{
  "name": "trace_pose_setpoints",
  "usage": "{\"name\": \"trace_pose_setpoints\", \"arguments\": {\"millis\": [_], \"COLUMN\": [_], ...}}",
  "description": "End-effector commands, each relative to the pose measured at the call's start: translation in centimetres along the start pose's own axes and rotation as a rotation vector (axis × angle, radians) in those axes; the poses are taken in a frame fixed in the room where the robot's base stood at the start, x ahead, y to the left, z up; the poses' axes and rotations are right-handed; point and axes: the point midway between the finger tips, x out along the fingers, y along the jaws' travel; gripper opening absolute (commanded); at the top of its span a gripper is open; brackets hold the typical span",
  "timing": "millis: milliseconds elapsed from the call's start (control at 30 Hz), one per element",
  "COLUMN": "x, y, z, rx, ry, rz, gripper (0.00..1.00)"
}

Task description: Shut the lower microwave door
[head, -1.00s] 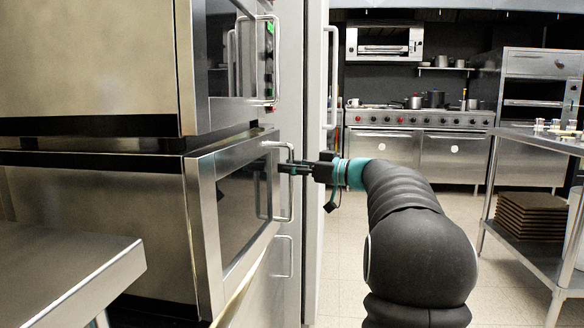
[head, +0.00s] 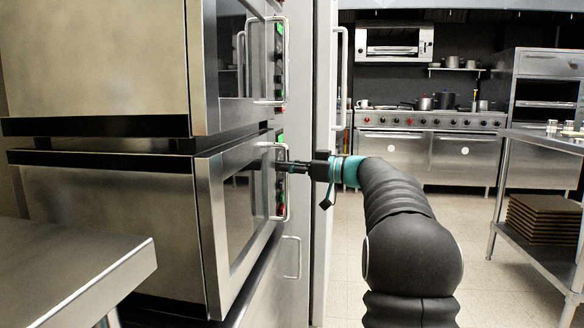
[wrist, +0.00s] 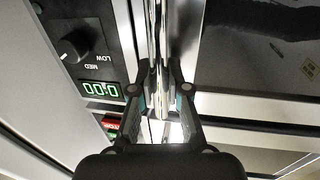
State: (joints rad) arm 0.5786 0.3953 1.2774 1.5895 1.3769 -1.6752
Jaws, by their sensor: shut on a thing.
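The lower microwave door (head: 211,240) has a steel frame, a dark window and a looped bar handle (head: 286,205) on its right side. My gripper (head: 281,166) is shut on this handle near its upper part. In the wrist view my gripper (wrist: 161,78) has its two fingers on either side of the handle bar (wrist: 156,35). The lower control panel (wrist: 85,50), with a knob and a green 0:00 display, is beside the door's edge. The door is close to the microwave front; I cannot tell whether it is fully shut.
An upper microwave (head: 232,65) with its own handle sits directly above. A steel counter (head: 70,270) is at the lower left. A range (head: 430,150) stands at the back and a steel table (head: 550,250) at the right. Tiled floor between is clear.

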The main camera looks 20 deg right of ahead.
Motion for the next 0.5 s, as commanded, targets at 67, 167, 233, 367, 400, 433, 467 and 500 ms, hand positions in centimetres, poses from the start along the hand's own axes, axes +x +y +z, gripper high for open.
{"name": "trace_pose_setpoints", "arguments": {"millis": [67,167,233,367,400,433,467,500], "x": [0.43,0.36,0.15,-0.12,-0.16,-0.18,-0.19,-0.20], "y": [-0.19,-0.15,-0.04,0.12,0.15,0.16,0.16,0.16], "z": [-0.18,-0.16,-0.15,-0.12,-0.11,-0.11,-0.10,-0.10], "rx": [-0.001,-0.001,-0.001,-0.001,-0.001,-0.001,0.000,-0.001], "ry": [0.003,0.003,0.002,0.002,0.002,0.002,0.002,0.002], "rz": [-0.004,-0.004,-0.001,0.004,0.004,0.005,0.005,0.005], "gripper": [0.00,0.40,0.41,0.41,0.41,0.41,0.41,0.41]}}
